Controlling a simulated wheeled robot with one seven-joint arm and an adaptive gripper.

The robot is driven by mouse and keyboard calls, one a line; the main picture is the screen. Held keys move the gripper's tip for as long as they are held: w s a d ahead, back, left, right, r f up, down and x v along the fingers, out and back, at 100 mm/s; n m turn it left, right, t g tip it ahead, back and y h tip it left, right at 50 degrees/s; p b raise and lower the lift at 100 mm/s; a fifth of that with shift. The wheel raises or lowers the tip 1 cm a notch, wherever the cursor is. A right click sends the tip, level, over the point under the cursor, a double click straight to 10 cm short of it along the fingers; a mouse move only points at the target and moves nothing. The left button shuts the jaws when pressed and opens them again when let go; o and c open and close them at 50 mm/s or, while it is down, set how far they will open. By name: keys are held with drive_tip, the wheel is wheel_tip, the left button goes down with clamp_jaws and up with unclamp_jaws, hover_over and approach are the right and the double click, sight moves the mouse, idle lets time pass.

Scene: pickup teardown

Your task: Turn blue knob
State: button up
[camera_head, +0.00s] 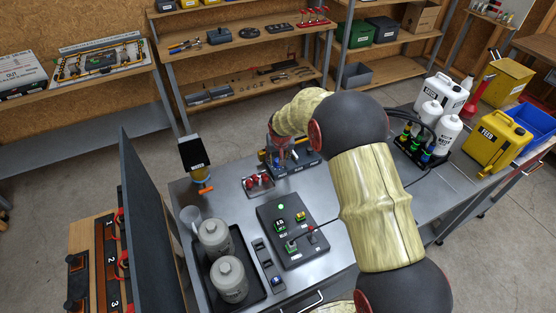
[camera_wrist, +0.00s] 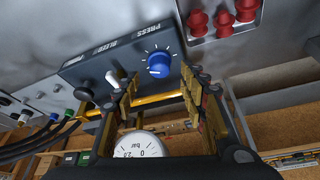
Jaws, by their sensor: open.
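The blue knob (camera_wrist: 158,65) sits on a dark control box (camera_wrist: 110,65) with white dial marks around it in the wrist view. The box is labelled PRESS and BLEED and also carries a white lever and a black knob. My gripper (camera_wrist: 160,90) is open, with one finger on each side in the picture and the blue knob between and beyond the fingertips. I cannot tell how far the tips are from the knob. In the head view my gripper (camera_head: 279,152) is over the box (camera_head: 306,164), and the blue knob cannot be made out there.
A round white gauge (camera_wrist: 140,146) is close to the gripper in the wrist view. Red knobs (camera_head: 258,182) stand left of the box. A dark button panel (camera_head: 291,232), two grey canisters (camera_head: 230,279) and a bottle rack (camera_head: 420,154) share the bench. Bare metal lies between them.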

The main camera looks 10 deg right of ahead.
drive_tip(key=shift+x, duration=1.8)
drive_tip(key=shift+c, duration=0.6)
clamp_jaws()
